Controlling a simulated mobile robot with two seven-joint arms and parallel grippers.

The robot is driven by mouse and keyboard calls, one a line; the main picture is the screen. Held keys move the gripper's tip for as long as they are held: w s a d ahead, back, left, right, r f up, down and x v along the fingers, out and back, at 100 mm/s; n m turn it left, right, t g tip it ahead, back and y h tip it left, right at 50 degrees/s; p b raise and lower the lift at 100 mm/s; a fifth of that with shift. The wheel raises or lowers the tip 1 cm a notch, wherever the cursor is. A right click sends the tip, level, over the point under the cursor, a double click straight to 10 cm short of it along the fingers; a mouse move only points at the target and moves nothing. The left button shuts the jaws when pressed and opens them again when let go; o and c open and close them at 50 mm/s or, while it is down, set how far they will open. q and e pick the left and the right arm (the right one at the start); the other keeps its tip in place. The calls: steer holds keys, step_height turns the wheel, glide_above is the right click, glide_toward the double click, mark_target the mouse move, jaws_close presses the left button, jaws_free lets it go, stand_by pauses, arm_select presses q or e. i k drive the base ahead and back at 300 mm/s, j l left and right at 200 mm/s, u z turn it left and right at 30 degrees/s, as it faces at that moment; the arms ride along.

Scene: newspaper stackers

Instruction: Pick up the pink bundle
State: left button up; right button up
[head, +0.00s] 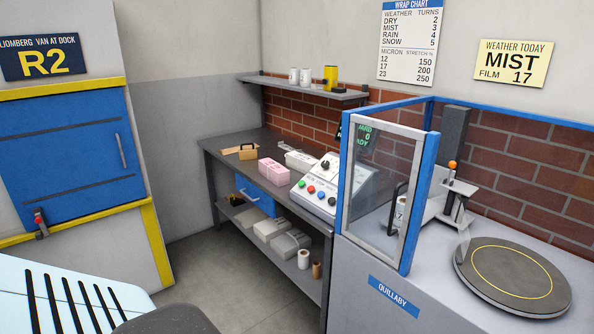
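The pink bundle (278,175) is a small block lying on the dark grey workbench (235,140) against the back wall. It sits left of a sloped control panel and in front of a whitish item (301,160). Its top and near side show, and nothing in front hides it. Neither of my grippers is in the head view, so I see nothing in contact with the bundle.
A control panel (333,172) with coloured buttons and a brown item (243,151) share the bench. Pale bundles (272,230) lie on its lower shelf. A framed clear guard (385,185) and a round turntable (512,300) stand right. Bare floor (205,265) shows before the bench.

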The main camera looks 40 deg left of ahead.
mark_target(277, 174)
steer(key=j+z, duration=0.35)
steer(key=j, duration=0.55)
steer(key=j+z, duration=0.4)
steer(key=j, duration=0.55)
steer(key=j+z, duration=0.2)
steer(key=j, duration=0.75)
steer(key=j+z, duration=0.2)
steer(key=j, duration=0.7)
steer(key=j+u, duration=0.45)
steer(key=u, duration=0.25)
steer(key=i+j+u, duration=0.15)
steer(key=u, duration=0.2)
